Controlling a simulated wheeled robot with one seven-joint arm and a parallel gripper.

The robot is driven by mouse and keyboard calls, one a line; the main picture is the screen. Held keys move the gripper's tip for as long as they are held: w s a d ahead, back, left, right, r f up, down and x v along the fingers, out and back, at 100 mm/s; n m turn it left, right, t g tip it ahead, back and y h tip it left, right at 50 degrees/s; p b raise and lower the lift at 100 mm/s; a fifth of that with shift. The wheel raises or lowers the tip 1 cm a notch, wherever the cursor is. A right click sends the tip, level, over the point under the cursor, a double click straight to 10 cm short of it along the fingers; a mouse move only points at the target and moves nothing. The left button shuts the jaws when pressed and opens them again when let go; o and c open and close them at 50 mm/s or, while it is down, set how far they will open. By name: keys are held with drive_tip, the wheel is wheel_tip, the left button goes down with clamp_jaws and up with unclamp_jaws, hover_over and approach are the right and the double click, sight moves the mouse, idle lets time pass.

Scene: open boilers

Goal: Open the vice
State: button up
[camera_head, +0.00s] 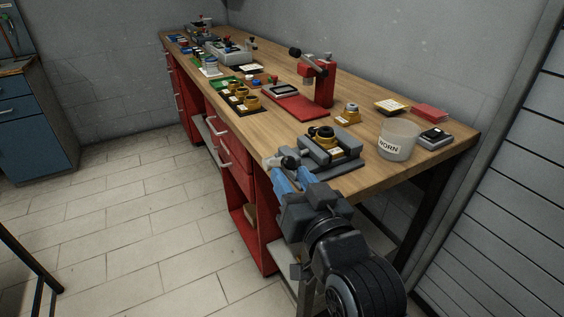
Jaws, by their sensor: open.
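A grey vice (341,158) sits on the front right part of the wooden workbench (262,57). A round yellow and black part (322,134) rests in it, but I cannot tell how tightly the jaws hold it. The vice's handle with a dark knob (290,162) points toward the bench's front edge. My gripper (283,172) has blue fingers and is open at the handle, overlapping it in the picture. I cannot tell whether the fingers touch the handle.
A red press (323,82) stands behind the vice. A clear container marked "NORN" (397,140) is to its right, near a small scale (434,138). Several small parts and trays fill the bench's far end. The tiled floor (110,215) at left is clear.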

sight(282, 163)
drive_tip(key=x, duration=0.5)
drive_tip(key=shift+w+a, duration=0.1)
drive_tip(key=shift+w, duration=0.2)
drive_tip(key=shift+c, duration=0.2)
clamp_jaws()
